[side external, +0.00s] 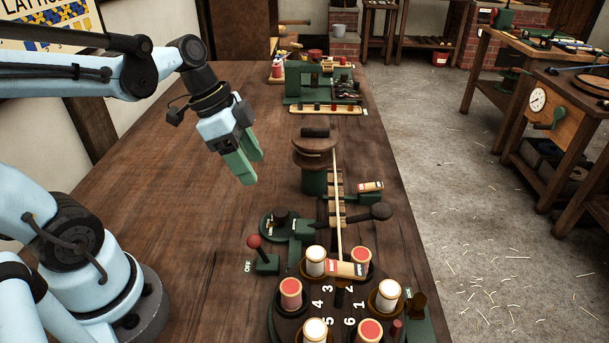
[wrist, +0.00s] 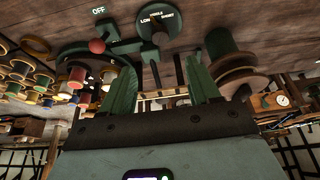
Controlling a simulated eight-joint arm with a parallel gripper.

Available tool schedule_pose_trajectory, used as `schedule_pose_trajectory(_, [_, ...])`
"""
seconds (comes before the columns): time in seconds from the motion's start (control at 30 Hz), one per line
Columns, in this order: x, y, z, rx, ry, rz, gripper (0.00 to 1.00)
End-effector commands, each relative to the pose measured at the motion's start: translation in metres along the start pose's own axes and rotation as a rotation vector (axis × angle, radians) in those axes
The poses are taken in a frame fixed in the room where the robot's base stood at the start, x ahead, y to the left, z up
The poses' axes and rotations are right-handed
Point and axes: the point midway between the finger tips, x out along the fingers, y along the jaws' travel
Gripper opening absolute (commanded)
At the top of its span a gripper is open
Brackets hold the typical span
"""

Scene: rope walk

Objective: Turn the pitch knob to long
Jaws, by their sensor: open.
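The pitch knob (side external: 281,214) is a small dark knob on a round green plate with pale lettering, left of the rope machine's middle in the side view. In the wrist view the knob (wrist: 152,30) shows near the top, by the words LONG, MIDDLE and SHORT. Which word it points to is too small to tell. My gripper (side external: 250,170) is open and empty, with green fingers angled down above the table. It is apart from the knob, behind it and a little left in the side view. Its fingers (wrist: 161,80) also show in the wrist view.
A red-ball lever (side external: 254,242) marked OFF stands just in front of the knob. A numbered turntable with several bobbins (side external: 315,262) fills the front. A brown spool (side external: 315,150) and a black-ended handle (side external: 381,211) lie to the right.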

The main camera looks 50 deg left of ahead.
Motion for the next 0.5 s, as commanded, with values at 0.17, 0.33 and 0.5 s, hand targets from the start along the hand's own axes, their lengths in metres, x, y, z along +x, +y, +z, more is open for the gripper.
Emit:
schedule_pose_trajectory(0.17, [0.004,0.001,-0.020,0.094,-0.138,0.036,0.61])
schedule_pose_trajectory(0.33, [0.009,0.002,-0.043,0.191,-0.304,0.042,0.61])
schedule_pose_trajectory(0.5, [0.012,0.002,-0.052,0.228,-0.378,0.030,0.61])
